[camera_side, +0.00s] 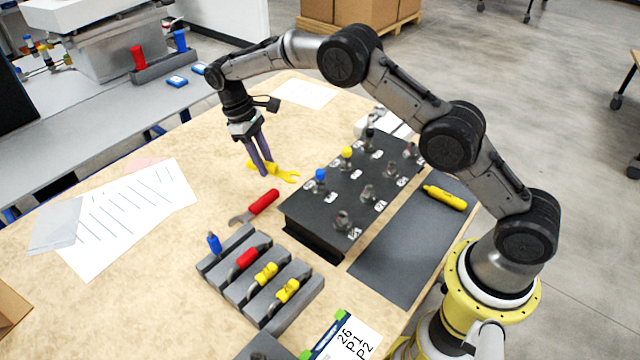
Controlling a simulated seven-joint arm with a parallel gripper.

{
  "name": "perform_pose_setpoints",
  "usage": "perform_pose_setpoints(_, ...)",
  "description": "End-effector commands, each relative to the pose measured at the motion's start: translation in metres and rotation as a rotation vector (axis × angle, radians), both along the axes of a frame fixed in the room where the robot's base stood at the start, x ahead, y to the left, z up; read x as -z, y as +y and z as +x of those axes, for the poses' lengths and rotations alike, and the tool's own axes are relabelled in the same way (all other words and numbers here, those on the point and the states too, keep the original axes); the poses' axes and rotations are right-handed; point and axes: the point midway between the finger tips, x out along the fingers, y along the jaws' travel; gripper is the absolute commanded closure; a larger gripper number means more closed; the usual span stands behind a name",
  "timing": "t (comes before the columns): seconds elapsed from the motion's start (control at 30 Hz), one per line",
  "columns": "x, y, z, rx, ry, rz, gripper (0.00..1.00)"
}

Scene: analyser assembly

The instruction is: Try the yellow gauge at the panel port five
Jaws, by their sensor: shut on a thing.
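My gripper (264,170) points down over the table, to the left of the panel, and is shut on a yellow fork-ended tool (287,176). Its open fork points right, towards the panel. It is low over the wood; I cannot tell whether it touches the table. The black panel (297,222) carries several ports with fittings, one with a blue cap (320,175) and one with a yellow cap (347,152). The port labels are too small to read surely, so I cannot tell which is port five. Another yellow tool (445,197) lies on the grey mat (385,268).
A red wrench (262,202) lies just left of the panel's near end. A grey rack (270,312) in front holds blue, red and yellow pieces. Papers (130,215) lie at the left. The wood between papers and gripper is clear.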

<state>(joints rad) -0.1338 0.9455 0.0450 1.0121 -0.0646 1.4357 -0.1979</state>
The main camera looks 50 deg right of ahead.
Motion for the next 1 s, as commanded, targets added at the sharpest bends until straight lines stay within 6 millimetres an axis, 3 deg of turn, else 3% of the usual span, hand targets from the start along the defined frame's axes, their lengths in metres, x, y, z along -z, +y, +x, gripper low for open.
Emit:
perform_pose_setpoints(0.6,-0.083,0.000,0.001,0.001,-0.004,0.000,1.00)
perform_pose_setpoints(1.0,-0.091,0.000,0.000,0.000,-0.002,0.001,1.00)
